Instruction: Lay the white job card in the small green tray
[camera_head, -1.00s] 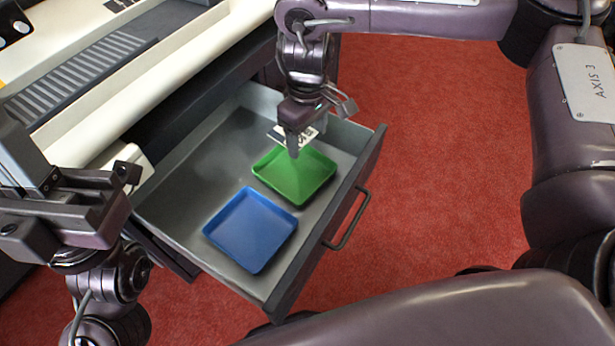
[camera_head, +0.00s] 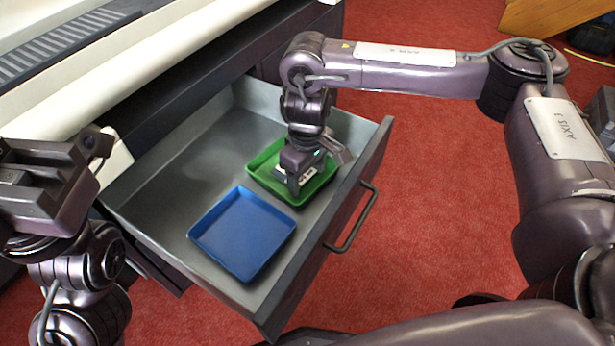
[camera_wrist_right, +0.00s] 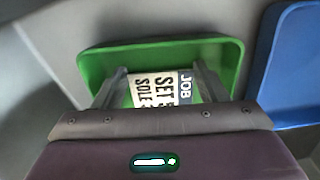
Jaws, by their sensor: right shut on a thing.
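The white job card (camera_wrist_right: 158,89), with black print and a dark "JOB" band, is between the two fingers of my right gripper (camera_wrist_right: 160,86). In the head view the card (camera_head: 309,172) shows only in part behind that gripper (camera_head: 294,186). The gripper is shut on the card, low over the small green tray (camera_head: 262,162). The tray also shows in the right wrist view (camera_wrist_right: 92,62), around and beneath the card. I cannot tell whether the card touches the tray floor. My left gripper (camera_head: 92,152) is at the left, away from the trays; its jaw opening is unclear.
A blue tray (camera_head: 242,232) lies beside the green one in an open grey drawer (camera_head: 165,190). The drawer's front wall, with a handle (camera_head: 355,222), stands close to the right gripper. The pale bench top (camera_head: 150,60) is at upper left. Red carpet surrounds it.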

